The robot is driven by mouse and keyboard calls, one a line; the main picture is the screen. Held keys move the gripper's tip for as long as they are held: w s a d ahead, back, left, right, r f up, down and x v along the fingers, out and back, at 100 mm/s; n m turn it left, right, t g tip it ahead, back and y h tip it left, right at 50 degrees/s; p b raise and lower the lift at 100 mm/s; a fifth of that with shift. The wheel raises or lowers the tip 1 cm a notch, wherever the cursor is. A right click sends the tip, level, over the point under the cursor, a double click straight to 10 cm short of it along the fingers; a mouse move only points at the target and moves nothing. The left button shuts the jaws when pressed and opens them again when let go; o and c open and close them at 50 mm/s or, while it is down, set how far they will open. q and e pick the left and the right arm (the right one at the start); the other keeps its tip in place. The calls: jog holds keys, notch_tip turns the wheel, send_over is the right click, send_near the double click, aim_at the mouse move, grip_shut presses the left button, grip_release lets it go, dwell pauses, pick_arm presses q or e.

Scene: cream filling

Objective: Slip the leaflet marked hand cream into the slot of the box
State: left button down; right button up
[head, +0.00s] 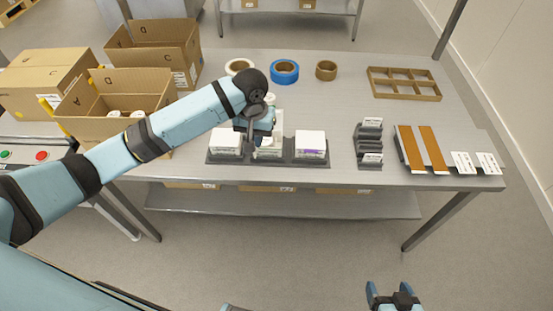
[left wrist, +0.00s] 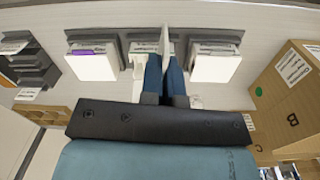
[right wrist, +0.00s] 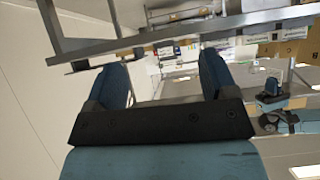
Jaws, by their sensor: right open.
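A dark tray (head: 242,158) near the table's front edge holds three white boxes: a left box (head: 226,141), a middle box (head: 270,148) and a right box (head: 310,143) with a purple mark. My left gripper (head: 257,143) is over the middle box and hides part of it. In the left wrist view its fingers (left wrist: 166,72) are close together on a thin white leaflet (left wrist: 166,40), seen edge-on at the middle box. I cannot read its print or tell how deep it sits in the slot. My right gripper (right wrist: 160,80) is open and empty, away from the table's front.
A dark stepped rack (head: 369,145) with white cards stands right of the tray. Further right lie brown strips (head: 422,150) and white cards (head: 475,163). Tape rolls (head: 285,71) and a divided wooden tray (head: 404,84) lie behind. Cardboard boxes (head: 152,55) stand at left.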

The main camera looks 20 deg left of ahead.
pick_arm(q)
jog(key=w+d+r+n+b, duration=0.1)
jog(key=w+d+r+b, duration=0.1)
jog(key=w+r+b, duration=0.45)
notch_tip(320, 180, up, 5)
jog(key=n+b, duration=0.1)
jog(key=b, duration=0.2)
send_over(279, 128)
jog(key=s+d, duration=0.1)
jog(key=s, duration=0.3)
notch_tip(279, 128, down, 19)
jog(key=shift+f+b, duration=0.1)
jog(key=shift+b, duration=0.85)
jog(key=shift+d, duration=0.1)
